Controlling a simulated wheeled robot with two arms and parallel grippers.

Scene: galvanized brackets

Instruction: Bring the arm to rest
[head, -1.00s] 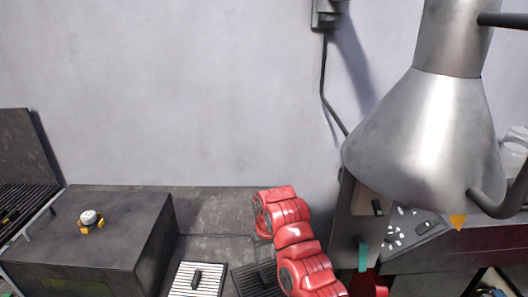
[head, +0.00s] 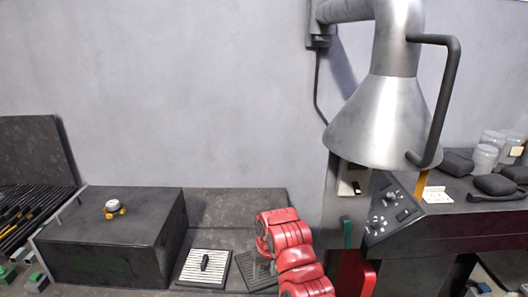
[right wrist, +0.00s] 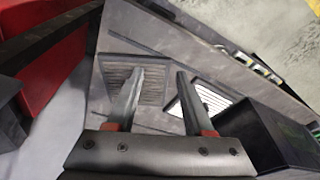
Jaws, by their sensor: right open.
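My right arm, red, comes in from the bottom of the head view and bends over the bench. Its gripper (head: 262,267) is mostly hidden by the arm there, above a dark slatted plate (head: 243,262). In the right wrist view the gripper (right wrist: 160,73) shows two separated grey fingers with nothing between them. The dark slatted plate (right wrist: 151,92) lies beneath the fingers, and a white slatted plate (right wrist: 215,98) lies to the right, partly behind one finger. My left gripper is not in view.
A dark box (head: 110,235) with a small white-and-yellow item (head: 114,207) stands left. The white slatted plate (head: 190,275) bears a small black piece (head: 205,262). A metal hood (head: 385,125) hangs right, above a control panel (head: 390,215). Jars (head: 484,158) stand far right.

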